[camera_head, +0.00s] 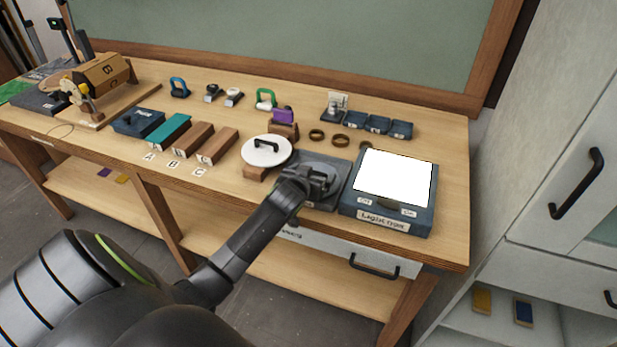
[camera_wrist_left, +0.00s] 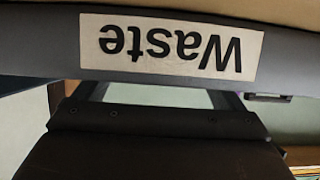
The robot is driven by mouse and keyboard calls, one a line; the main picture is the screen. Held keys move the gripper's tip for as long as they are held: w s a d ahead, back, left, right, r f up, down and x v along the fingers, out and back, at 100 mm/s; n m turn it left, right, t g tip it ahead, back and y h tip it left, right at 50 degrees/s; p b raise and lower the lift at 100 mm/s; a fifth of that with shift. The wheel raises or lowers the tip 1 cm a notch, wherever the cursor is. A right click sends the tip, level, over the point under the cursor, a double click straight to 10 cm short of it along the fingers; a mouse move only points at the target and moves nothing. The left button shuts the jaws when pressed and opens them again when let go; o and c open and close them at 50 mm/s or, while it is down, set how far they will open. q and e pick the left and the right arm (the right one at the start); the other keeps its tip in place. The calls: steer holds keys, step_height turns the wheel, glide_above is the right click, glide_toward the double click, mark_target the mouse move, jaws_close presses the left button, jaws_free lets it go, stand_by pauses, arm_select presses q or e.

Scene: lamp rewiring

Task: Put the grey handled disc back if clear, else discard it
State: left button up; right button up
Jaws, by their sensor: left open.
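A round pale disc (camera_head: 264,155) with a dark handle rests on a wooden stand at the middle of the bench in the head view. It looks near white; whether its face is clear cannot be told. My left gripper (camera_head: 318,183) is open, right of this disc, over a dark grey square tray (camera_head: 332,200). The gripper hides part of the tray, so its contents cannot be told. In the left wrist view a "Waste" label (camera_wrist_left: 170,45) shows upside down on a grey edge. The light box (camera_head: 431,215), with a bright white panel, stands right of the tray.
Brown rings (camera_head: 341,140) and small blue trays (camera_head: 378,125) lie behind. A purple-topped block (camera_head: 284,120) stands close behind the disc. A drawer handle (camera_head: 373,268) juts out below the bench edge.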

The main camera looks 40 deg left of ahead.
arm_select(q)
steer(key=shift+s+r, duration=0.15)
steer(key=shift+s, duration=0.05)
steer(key=v, duration=1)
steer(key=shift+b, duration=0.4)
steer(key=shift+v, duration=0.8)
steer(key=shift+d, duration=0.1)
